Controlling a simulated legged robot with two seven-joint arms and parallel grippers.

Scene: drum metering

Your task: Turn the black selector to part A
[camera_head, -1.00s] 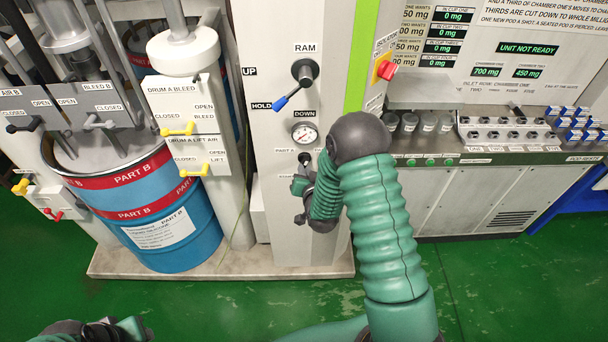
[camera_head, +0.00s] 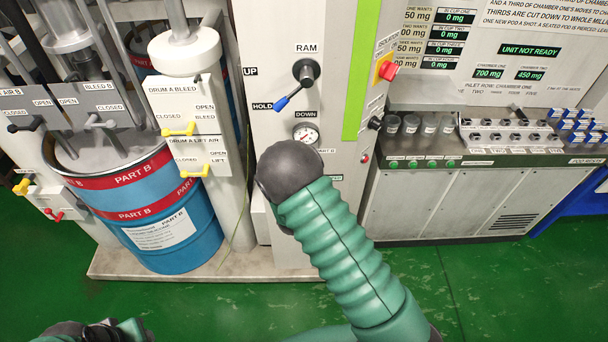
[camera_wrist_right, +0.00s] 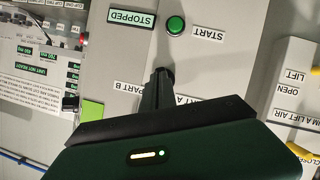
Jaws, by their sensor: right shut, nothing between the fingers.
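In the right wrist view, which is upside down, the black selector (camera_wrist_right: 168,73) is mostly hidden behind the tips of my right gripper (camera_wrist_right: 161,78). The PART B label (camera_wrist_right: 132,89) is left of the fingers and the PART A label (camera_wrist_right: 187,99) is partly covered on the right. The right fingers are shut with nothing between them, at or very near the selector; contact and its pointing direction cannot be told. In the head view, my right forearm covers the selector and the gripper. My left gripper (camera_head: 95,331) shows at the bottom left edge, its jaws unclear.
Above the selector on the column are a gauge (camera_head: 305,134) and the RAM lever (camera_head: 296,84). A green START button (camera_wrist_right: 176,25) and a STOPPED display (camera_wrist_right: 132,18) are near the fingers. The blue drum (camera_head: 165,225) stands left.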

